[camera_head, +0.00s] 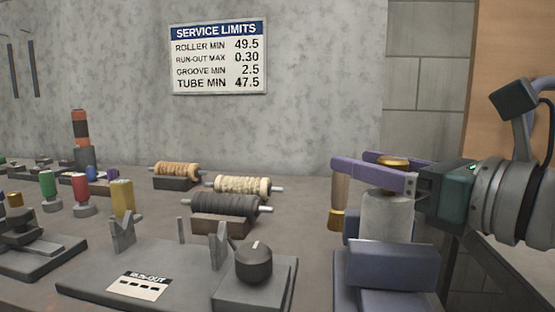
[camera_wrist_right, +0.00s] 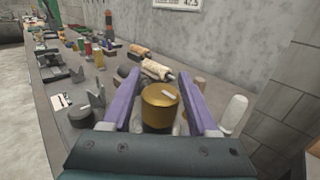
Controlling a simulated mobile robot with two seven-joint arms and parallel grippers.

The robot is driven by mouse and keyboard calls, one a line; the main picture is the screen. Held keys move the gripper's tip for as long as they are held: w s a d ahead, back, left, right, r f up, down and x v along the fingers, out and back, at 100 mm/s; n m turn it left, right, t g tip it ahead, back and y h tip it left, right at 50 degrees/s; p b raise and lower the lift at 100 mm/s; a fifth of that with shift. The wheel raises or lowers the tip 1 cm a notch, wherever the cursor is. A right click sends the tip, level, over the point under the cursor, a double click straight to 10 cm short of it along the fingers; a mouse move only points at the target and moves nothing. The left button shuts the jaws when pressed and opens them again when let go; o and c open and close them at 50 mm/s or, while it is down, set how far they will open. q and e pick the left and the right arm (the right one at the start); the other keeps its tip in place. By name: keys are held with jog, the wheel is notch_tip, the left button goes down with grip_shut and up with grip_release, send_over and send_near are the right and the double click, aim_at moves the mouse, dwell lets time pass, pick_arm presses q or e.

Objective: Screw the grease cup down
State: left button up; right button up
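The grease cup has a round brass cap (camera_head: 393,161) on a pale grey cylinder (camera_head: 386,217), upright at the right. In the right wrist view the brass cap (camera_wrist_right: 160,108) shows a short white mark on top. My right gripper (camera_head: 362,162) has its two purple fingers on either side of the cap, just over the cylinder. In the wrist view the fingers (camera_wrist_right: 161,90) lie very close to the cap's sides; whether they touch it I cannot tell. The cap's lower edge is hidden behind the near finger in the head view. My left gripper is not in view.
A blue-grey block (camera_head: 390,265) stands in front of the cylinder. A tan-handled tool (camera_head: 338,200) with a brass end is close at its left. A run-out stand (camera_head: 222,255) with a dark knob (camera_head: 254,262) and several rollers (camera_head: 240,185) are farther left.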

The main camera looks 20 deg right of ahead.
grip_shut()
jog(key=shift+r, duration=0.1)
dwell(0.4)
